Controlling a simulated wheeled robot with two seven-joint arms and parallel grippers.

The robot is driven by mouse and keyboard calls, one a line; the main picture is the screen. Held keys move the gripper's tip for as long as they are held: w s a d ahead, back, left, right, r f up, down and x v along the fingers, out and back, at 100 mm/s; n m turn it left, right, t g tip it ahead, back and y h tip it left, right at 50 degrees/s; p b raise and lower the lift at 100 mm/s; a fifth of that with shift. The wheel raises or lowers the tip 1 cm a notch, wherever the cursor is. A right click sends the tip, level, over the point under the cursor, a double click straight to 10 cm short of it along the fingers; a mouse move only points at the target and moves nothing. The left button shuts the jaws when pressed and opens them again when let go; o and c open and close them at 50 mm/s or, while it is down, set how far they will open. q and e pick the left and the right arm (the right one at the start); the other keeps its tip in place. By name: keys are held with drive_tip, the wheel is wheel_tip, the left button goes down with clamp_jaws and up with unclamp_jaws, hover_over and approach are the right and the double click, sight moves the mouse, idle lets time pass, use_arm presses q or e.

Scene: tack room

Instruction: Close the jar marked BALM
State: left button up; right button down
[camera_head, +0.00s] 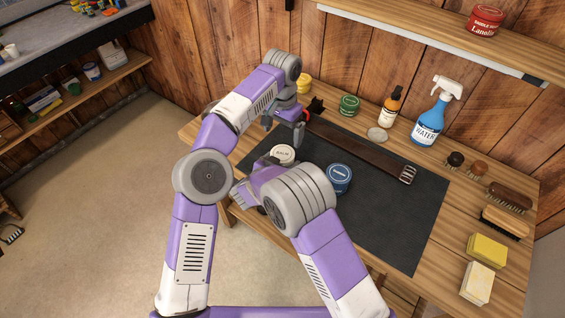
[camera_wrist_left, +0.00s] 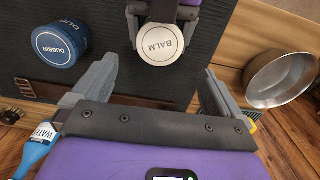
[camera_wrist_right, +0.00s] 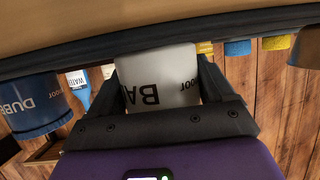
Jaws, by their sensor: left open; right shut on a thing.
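The BALM jar (camera_head: 283,154) is white and stands on the dark mat. In the left wrist view its round white top (camera_wrist_left: 160,45), printed BALM, faces my left gripper and appears to be a lid sitting on it. Whether it is fully closed I cannot tell. My right gripper (camera_head: 270,168) is shut around the jar's side; the right wrist view shows the jar body (camera_wrist_right: 165,78) between its fingers. My left gripper (camera_head: 284,130) is open and empty, just behind and above the jar, fingers pointing down.
A blue DUBBIN jar (camera_head: 338,180) stands right of the BALM jar. A leather strap (camera_head: 355,150) lies across the mat behind. A flat pale disc (camera_head: 378,134), amber bottle (camera_head: 390,108) and WATER spray bottle (camera_head: 431,125) stand farther back. A metal bowl (camera_wrist_left: 280,78) shows in the left wrist view.

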sight(283, 153)
idle(0.3)
use_arm(q)
drive_tip(key=shift+f, duration=4)
drive_tip(key=c, duration=1.1)
drive_tip(key=m, duration=0.3)
drive_tip(key=shift+m, duration=0.4)
drive_tip(key=o, duration=1.1)
wheel_tip(283, 153, up, 12)
use_arm(e)
unclamp_jaws()
